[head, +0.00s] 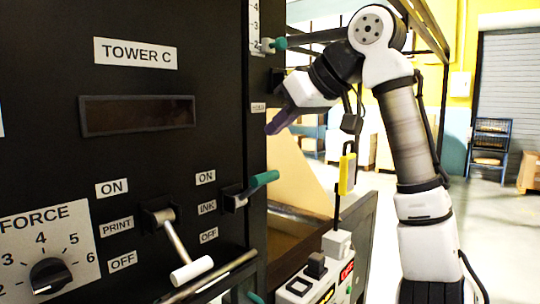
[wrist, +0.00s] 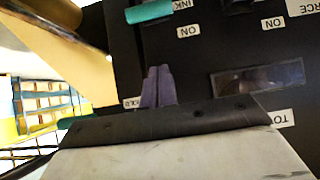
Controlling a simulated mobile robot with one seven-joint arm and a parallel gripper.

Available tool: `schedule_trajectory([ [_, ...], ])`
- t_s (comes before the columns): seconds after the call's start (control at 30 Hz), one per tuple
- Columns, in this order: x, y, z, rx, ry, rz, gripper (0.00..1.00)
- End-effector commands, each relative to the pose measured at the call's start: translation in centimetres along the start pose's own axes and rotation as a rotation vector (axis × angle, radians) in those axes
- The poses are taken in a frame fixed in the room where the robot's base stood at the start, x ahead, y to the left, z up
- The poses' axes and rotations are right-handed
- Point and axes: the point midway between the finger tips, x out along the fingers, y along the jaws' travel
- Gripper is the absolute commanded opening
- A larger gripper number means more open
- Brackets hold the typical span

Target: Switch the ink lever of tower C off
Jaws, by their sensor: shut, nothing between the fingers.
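The black panel marked TOWER C (head: 135,53) fills the left of the head view. Its ink lever (head: 262,180) has a teal grip and sticks out beside the ON, INK and OFF labels, tilted slightly upward toward the ON side. The lever's teal grip also shows at the top of the wrist view (wrist: 148,12), which is upside down. My gripper (head: 275,128) has purple fingers, is shut and empty, and is above the ink lever, apart from it. Its closed fingertips show in the wrist view (wrist: 157,72).
A print lever (head: 190,268) with a white grip hangs down left of the ink lever. A teal-knobbed lever (head: 275,44) is above my gripper. A yellow hanging switch (head: 347,174) and control box (head: 310,282) stand to the right. Tan paper (head: 300,170) lies behind.

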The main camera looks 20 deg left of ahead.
Motion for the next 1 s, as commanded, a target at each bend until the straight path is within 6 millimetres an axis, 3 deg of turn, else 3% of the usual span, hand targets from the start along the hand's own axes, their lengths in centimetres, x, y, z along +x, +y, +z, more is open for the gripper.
schedule_trajectory([
  [0.23,5.0,0.1,0.3,0.001,0.0,-0.001,0.0],
  [0.53,5.6,0.0,3.4,0.0,0.001,0.0,0.0],
  [1.0,5.7,0.0,3.9,0.0,0.003,0.0,0.0],
])
